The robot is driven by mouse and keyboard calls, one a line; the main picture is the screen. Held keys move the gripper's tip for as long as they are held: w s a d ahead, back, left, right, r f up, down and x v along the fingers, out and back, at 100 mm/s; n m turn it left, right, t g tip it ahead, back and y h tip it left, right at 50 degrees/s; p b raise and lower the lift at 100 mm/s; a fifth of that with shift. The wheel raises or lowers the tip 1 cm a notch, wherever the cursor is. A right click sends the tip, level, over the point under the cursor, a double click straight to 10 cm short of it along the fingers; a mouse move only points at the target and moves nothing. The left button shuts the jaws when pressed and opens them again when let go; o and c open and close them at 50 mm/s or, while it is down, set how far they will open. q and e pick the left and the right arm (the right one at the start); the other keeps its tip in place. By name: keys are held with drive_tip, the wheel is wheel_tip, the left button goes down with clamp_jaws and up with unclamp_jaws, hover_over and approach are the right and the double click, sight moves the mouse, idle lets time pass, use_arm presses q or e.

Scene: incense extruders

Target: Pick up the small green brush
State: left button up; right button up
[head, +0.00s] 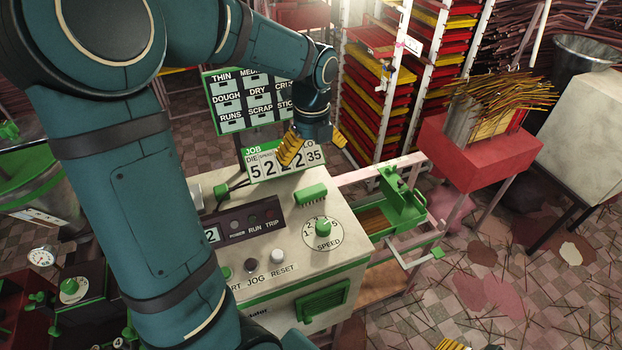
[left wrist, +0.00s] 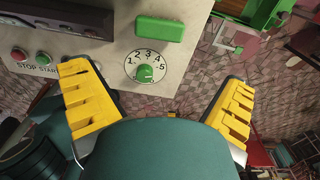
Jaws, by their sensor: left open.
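The small green brush (head: 311,194) lies on the cream top of the control box, near its back right edge, above the speed dial. It looks like a green block with a dark lower edge. It also shows in the left wrist view (left wrist: 160,29), at the top centre. My left gripper (head: 312,148) is open and empty, with its yellow fingers apart. It hangs above and behind the brush in the head view, not touching it. In the left wrist view its fingers (left wrist: 157,80) stand wide on both sides of the speed dial. Only a yellow bit of my right gripper (head: 452,344) shows at the bottom edge.
The cream control box (head: 285,205) carries a speed dial (head: 323,232), buttons and a job number sign (head: 262,165) at its back. A green clamp-like fixture (head: 402,205) stands to the right. Racks of red and yellow trays (head: 390,95) rise behind.

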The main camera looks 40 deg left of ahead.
sight(311, 191)
use_arm(q)
wheel_tip(311, 191, down, 9)
drive_tip(key=shift+f, duration=0.2)
wheel_tip(311, 191, down, 4)
drive_tip(key=shift+a+f+b, duration=0.15)
drive_tip(key=shift+b, duration=0.15)
drive_tip(key=c, duration=0.9)
